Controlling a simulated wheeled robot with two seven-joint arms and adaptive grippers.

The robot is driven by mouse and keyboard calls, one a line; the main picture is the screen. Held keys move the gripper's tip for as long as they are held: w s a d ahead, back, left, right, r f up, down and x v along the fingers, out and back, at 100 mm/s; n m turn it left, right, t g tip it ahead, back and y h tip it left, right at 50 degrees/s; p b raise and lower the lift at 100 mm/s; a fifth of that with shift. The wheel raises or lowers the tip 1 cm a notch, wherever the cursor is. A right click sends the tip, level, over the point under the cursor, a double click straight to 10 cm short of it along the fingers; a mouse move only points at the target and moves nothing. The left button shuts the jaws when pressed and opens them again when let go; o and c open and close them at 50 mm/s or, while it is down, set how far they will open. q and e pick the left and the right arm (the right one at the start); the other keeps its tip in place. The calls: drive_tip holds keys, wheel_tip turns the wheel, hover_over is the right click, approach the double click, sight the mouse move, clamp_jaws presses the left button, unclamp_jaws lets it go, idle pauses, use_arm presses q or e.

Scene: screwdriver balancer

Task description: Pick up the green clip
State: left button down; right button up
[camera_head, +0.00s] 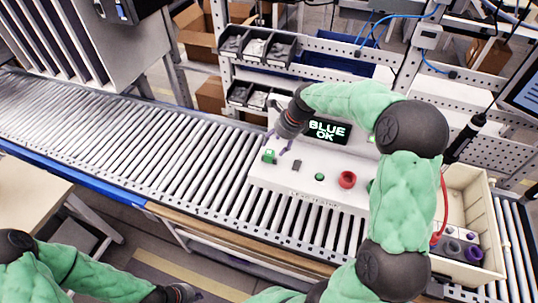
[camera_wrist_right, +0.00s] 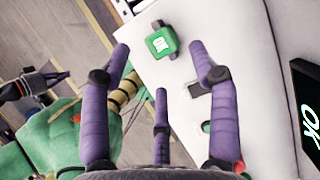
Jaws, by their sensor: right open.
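The green clip (camera_head: 269,156) sits at the left end of the white test panel (camera_head: 300,180), and a pale label shows on its top. In the right wrist view the clip (camera_wrist_right: 162,42) lies just beyond the fingertips. My right gripper (camera_head: 281,141) is above the panel's left end, close to the clip. Its purple fingers (camera_wrist_right: 159,62) are spread with nothing between them, and it looks apart from the clip. My left gripper (camera_head: 182,293) is low at the bottom edge, far from the panel; its fingers are too small to read.
A display (camera_head: 328,131) on the panel reads "BLUE OK". A dark slot (camera_head: 296,165), a green button (camera_head: 320,177) and a red ring (camera_head: 347,179) are right of the clip. A beige bin (camera_head: 478,200) stands at the right. The roller conveyor (camera_head: 130,145) at left is clear.

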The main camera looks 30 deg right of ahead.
sight(270, 152)
drive_tip(key=shift+w+f, duration=0.2)
drive_tip(key=shift+f, duration=0.05)
drive_tip(key=x, duration=0.5)
drive_tip(key=shift+s, duration=0.15)
drive_tip(key=c, duration=0.8)
